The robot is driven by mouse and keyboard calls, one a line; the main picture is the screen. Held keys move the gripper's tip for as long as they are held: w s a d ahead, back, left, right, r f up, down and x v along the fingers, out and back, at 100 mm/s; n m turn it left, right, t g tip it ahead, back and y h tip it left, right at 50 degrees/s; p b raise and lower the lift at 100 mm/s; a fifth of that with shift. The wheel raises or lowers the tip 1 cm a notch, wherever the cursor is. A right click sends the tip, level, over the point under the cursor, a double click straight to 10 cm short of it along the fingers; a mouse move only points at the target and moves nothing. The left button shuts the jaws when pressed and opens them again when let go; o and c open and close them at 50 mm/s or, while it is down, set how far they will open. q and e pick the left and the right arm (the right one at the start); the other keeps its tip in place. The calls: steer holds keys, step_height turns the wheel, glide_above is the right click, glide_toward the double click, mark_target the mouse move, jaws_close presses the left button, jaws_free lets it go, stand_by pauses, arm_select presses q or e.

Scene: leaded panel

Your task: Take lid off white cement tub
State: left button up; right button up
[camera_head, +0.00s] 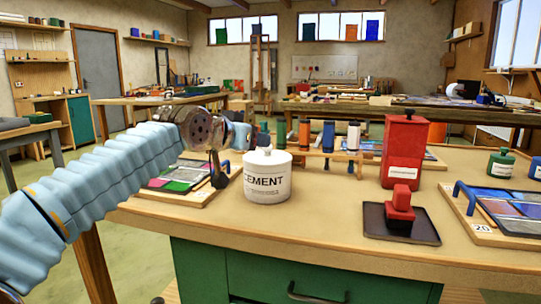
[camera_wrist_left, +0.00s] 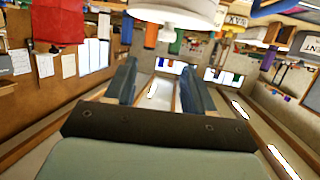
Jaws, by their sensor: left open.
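The white cement tub (camera_head: 267,184) stands upright on the bench, its label facing me. Its white lid (camera_head: 267,157) with a small knob is on top. My left gripper (camera_head: 243,136) is just left of the lid and slightly higher, apart from it as far as I can tell. In the left wrist view, my left gripper (camera_wrist_left: 160,68) has its two blue-grey fingers apart with nothing between them. A white round part (camera_wrist_left: 178,12), apparently the tub's lid, shows at the top edge of that view, beyond the fingers. My right gripper is not in view.
A red canister (camera_head: 403,150) and a red block on a dark tray (camera_head: 376,222) stand right of the tub. A rack with bottles (camera_head: 328,137) is behind it. A panel of coloured glass (camera_head: 170,181) lies at left. The bench front (camera_head: 300,230) is clear.

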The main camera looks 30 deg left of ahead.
mark_target(261, 161)
arm_select(q)
steer(key=x, duration=0.5)
steer(key=shift+p, duration=0.3)
steer(key=w+f, duration=0.1)
steer(key=w, duration=0.2)
steer(key=w+a+f, duration=0.1)
steer(key=shift+w+f+p, duration=0.25)
steer(key=shift+f+p, duration=0.05)
steer(key=shift+p, duration=0.05)
steer(key=c, duration=1)
steer(key=shift+r, duration=0.15)
jaws_close()
